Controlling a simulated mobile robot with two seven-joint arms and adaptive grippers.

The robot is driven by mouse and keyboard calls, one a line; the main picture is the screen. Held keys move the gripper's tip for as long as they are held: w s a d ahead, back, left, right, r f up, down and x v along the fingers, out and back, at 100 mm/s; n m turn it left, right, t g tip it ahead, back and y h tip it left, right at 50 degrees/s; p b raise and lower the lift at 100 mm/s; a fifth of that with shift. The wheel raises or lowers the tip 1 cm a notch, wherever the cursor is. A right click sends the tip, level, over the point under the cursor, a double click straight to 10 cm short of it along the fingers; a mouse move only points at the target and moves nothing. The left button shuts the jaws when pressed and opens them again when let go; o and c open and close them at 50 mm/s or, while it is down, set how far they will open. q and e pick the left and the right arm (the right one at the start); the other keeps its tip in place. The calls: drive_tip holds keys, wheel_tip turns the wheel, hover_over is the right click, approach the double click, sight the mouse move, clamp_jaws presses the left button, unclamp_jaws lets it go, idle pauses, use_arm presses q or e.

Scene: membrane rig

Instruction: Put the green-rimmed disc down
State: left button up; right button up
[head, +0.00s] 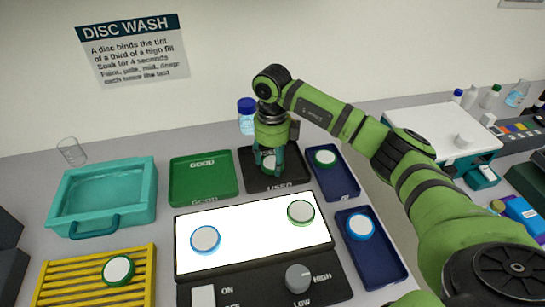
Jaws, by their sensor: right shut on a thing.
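My right gripper (271,168) points down over the black tray (294,181) marked USED, behind the light panel. It is shut on a pale disc with a green rim (268,162), which the fingers partly hide. The disc is low over or on the tray floor; I cannot tell whether it touches. My left gripper is not in view.
A green tray (204,180) marked GOOD is empty, left of the black tray. A teal basin (105,190) stands farther left. Blue-rimmed discs lie on the panel (205,240) and in the lower blue tray (360,226). A blue-capped bottle (247,115) stands behind my gripper.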

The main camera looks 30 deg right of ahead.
sight(272, 162)
drive_tip(key=o, duration=1.1)
drive_tip(key=shift+r+p, duration=0.25)
drive_tip(key=shift+p, duration=0.05)
drive_tip(key=shift+r+b, duration=0.3)
drive_tip(key=shift+r, duration=0.05)
drive_tip(key=shift+r+b, duration=0.9)
drive_tip(key=shift+r, duration=4.65)
